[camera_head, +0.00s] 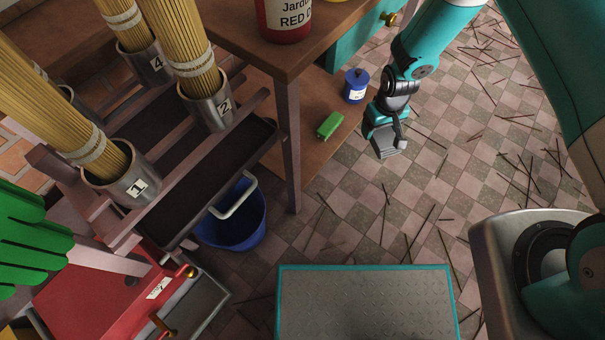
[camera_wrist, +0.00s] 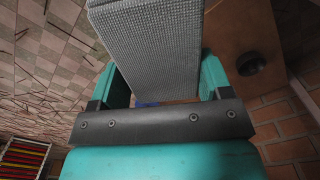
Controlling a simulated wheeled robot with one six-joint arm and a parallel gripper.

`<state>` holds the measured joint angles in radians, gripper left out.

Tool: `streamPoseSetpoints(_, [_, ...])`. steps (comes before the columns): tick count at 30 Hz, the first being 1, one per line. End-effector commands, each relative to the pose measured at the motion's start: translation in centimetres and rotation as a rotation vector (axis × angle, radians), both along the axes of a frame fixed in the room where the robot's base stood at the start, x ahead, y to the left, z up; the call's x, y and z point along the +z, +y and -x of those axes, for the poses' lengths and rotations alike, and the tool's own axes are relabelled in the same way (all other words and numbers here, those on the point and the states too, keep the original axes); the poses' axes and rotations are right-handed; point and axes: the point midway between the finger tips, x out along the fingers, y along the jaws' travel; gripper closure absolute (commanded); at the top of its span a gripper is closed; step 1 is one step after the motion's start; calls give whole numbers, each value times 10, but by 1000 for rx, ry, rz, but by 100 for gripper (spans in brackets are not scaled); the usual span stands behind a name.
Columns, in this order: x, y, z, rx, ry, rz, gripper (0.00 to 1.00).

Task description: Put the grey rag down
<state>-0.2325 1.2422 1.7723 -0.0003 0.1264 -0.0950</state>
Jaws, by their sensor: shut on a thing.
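My gripper (camera_head: 384,140) hangs over the tiled floor, just right of the low wooden shelf. It is shut on the grey rag (camera_head: 388,153), which shows as a small grey piece below the fingers. In the wrist view the rag (camera_wrist: 150,40) is a grey, finely textured slab between the teal fingers (camera_wrist: 160,85). It runs out of the top of that picture, so its far end is hidden.
A blue tin (camera_head: 356,86) and a green block (camera_head: 330,125) stand on the low shelf (camera_head: 312,150). A blue bucket (camera_head: 235,222) is under the rack of numbered incense cylinders (camera_head: 206,108). A red jar (camera_head: 284,20) stands on the table above. Loose sticks litter the floor (camera_head: 440,170).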

Motion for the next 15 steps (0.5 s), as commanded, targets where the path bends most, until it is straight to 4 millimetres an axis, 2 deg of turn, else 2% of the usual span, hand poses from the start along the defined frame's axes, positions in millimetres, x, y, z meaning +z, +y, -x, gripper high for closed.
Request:
streamPoseSetpoints(1, [-35, 10, -7, 28, -4, -1, 58])
streamPoseSetpoints(9, [-106, 61, -34, 158, -4, -1, 58])
streamPoseSetpoints(15, [-150, 97, -48, 247, -3, -1, 58])
